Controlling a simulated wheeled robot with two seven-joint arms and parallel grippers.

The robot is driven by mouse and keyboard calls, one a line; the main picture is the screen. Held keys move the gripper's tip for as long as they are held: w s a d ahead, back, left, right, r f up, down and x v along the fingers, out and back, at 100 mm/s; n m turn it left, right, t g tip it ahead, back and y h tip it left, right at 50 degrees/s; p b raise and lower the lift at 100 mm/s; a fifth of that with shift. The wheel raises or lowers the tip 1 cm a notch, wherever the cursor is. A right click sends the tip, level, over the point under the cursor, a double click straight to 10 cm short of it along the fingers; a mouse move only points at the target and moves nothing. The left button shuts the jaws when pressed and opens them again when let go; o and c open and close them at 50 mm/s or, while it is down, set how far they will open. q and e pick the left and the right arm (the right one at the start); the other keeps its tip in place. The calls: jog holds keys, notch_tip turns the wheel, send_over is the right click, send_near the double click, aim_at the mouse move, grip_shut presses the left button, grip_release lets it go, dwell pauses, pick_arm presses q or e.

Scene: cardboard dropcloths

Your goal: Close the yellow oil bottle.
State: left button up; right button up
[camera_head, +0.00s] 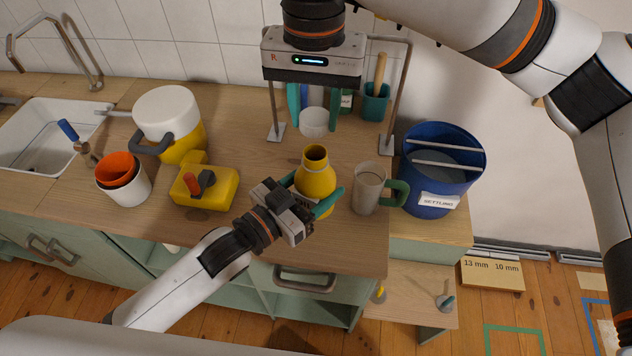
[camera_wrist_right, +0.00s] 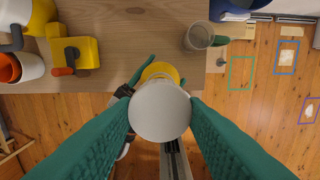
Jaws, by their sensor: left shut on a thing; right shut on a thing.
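The yellow oil bottle (camera_head: 315,176) stands upright near the counter's front edge, its round mouth open at the top. My left gripper (camera_head: 311,193) is shut around its body, with green fingers on both sides. My right gripper (camera_head: 314,114) is shut on a white round cap (camera_head: 314,123), held above and behind the bottle in the head view. In the right wrist view the cap (camera_wrist_right: 160,110) sits between the green fingers and hides most of the bottle (camera_wrist_right: 160,71), whose yellow edge shows past it.
A clear mug with a green handle (camera_head: 368,187) stands close right of the bottle. A blue bucket (camera_head: 437,170) is further right. A yellow block-like container (camera_head: 205,187), a white-and-yellow pot (camera_head: 168,118) and cups (camera_head: 124,180) stand left. A metal rack (camera_head: 399,100) stands behind.

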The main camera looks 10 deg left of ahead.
jog(key=shift+f, duration=1.85)
jog(key=shift+f, duration=0.85)
jog(key=shift+f, duration=0.55)
